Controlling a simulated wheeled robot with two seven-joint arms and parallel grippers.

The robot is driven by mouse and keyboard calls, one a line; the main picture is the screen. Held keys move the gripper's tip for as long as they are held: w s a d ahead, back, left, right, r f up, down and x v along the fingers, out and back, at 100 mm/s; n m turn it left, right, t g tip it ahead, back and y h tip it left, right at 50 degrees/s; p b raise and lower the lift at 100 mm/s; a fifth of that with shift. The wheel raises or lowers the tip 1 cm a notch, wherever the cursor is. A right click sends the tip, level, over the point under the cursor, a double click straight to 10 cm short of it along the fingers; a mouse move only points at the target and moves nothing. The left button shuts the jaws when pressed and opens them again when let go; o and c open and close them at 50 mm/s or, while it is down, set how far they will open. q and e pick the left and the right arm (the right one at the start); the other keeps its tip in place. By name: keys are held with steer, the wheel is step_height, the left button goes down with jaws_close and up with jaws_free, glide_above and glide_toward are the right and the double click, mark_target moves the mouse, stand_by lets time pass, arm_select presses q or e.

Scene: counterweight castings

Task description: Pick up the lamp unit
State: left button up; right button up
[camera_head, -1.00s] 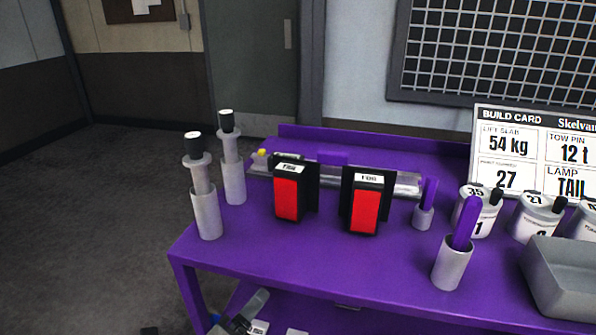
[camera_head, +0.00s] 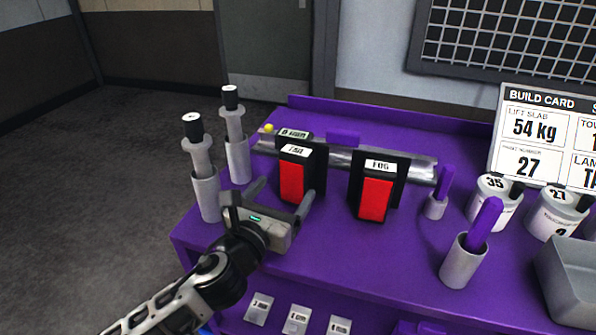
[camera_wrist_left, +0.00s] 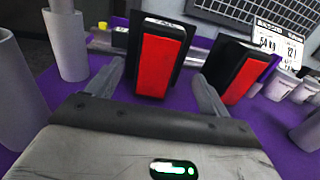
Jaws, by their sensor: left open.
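Two black lamp units with red lenses stand upright on the purple bench. The left lamp unit (camera_head: 291,182) has a white top label too blurred to read surely; the right lamp unit (camera_head: 375,198) is labelled FOG. My left gripper (camera_head: 282,193) is open and empty, just in front of the left lamp. In the left wrist view, the left lamp (camera_wrist_left: 158,67) appears between the two spread fingers, and the right lamp (camera_wrist_left: 240,73) is outside the right finger. My right gripper is not in view.
Two grey posts with black tops (camera_head: 205,195) stand left of the gripper. A metal rail (camera_head: 420,168) runs behind the lamps. Purple-handled holders (camera_head: 458,265), numbered white pots (camera_head: 493,205), a grey bin (camera_head: 572,285) and a build card (camera_head: 540,135) are at right.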

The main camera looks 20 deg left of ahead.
mark_target(292, 180)
arm_select(q)
steer(key=shift+w+d+f, duration=0.1)
steer(key=shift+w+f, duration=0.05)
steer(key=shift+w, duration=0.75)
steer(key=shift+w+d+f, duration=0.1)
steer(key=shift+w+f, duration=0.1)
steer(key=shift+w, duration=0.75)
steer(key=shift+w+f, duration=0.15)
steer(key=shift+w, duration=0.75)
steer(key=c, duration=1.1)
steer(key=shift+c, duration=1.1)
steer(key=shift+r, duration=0.15)
